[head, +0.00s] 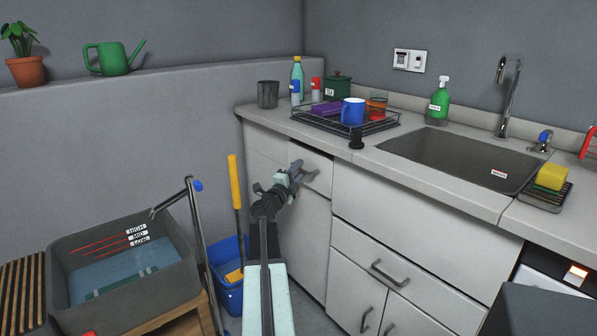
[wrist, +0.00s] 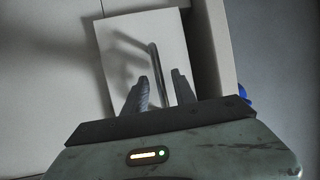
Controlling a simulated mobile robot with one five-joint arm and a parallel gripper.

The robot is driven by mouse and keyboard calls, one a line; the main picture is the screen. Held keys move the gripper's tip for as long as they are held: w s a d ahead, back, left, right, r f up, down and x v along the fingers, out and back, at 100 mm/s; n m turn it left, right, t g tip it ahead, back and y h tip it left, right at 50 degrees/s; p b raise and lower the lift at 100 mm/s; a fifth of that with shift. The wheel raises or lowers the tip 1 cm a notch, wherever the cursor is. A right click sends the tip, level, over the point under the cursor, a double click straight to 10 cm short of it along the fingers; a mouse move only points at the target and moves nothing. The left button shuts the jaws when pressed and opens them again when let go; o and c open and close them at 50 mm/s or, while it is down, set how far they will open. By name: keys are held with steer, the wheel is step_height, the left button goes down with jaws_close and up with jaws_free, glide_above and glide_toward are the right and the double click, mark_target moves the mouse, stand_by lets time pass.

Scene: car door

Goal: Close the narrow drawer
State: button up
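The narrow drawer (head: 318,163) is in the white cabinet under the left part of the counter. Its front looks pulled out a little, with a dark gap along its top edge. In the wrist view its pale front (wrist: 187,40) carries a grey bar handle (wrist: 153,60). My gripper (head: 300,172) is at this drawer front. In the wrist view the gripper (wrist: 160,76) has its two fingers apart, and the handle bar runs between them. I cannot tell whether the fingers touch the handle or the front.
The countertop (head: 357,159) overhangs just above my gripper. A wide drawer (head: 390,275) with a bar handle is to the right. A blue bucket (head: 229,297) with a yellow-handled tool (head: 235,185) stands left of my arm, beside a grey water basin (head: 170,290).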

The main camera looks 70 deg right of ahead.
steer(key=a+f+b, duration=0.1)
steer(key=a, duration=0.5)
steer(key=shift+w+a, duration=0.25)
steer(key=shift+w, duration=0.05)
